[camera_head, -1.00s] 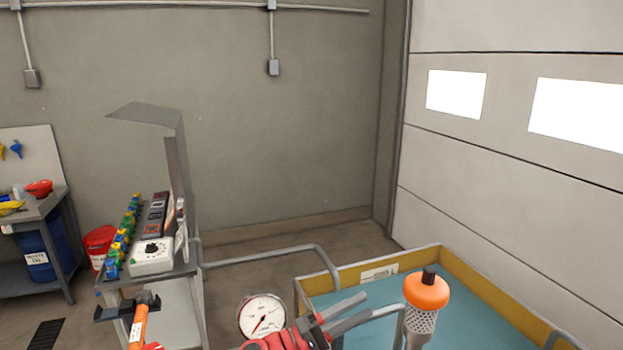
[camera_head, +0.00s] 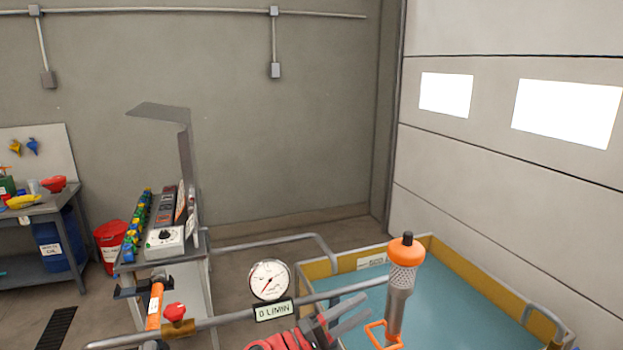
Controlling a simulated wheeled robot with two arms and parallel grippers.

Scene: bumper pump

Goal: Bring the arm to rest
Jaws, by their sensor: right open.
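My right gripper (camera_head: 340,318) is in the lower middle of the head view. It is red and grey, its two grey fingers are apart, and nothing is between them. It is over the near left part of the teal-floored basin (camera_head: 455,300). To its right stands a grey strainer-like tool (camera_head: 402,282) with an orange top and an orange handle; a gap shows between it and the fingertips. Behind the gripper are a round gauge (camera_head: 269,280) and a display (camera_head: 274,310) reading 0 L/MIN. My left gripper is not in view.
A grey pipe with a red knob (camera_head: 175,312) crosses the lower front. A cart with a white dial box (camera_head: 164,240) and an orange-handled tool (camera_head: 155,304) stands left. A red bucket (camera_head: 110,243) and a workbench (camera_head: 38,210) are farther left. Bare floor shows between the cart and wall.

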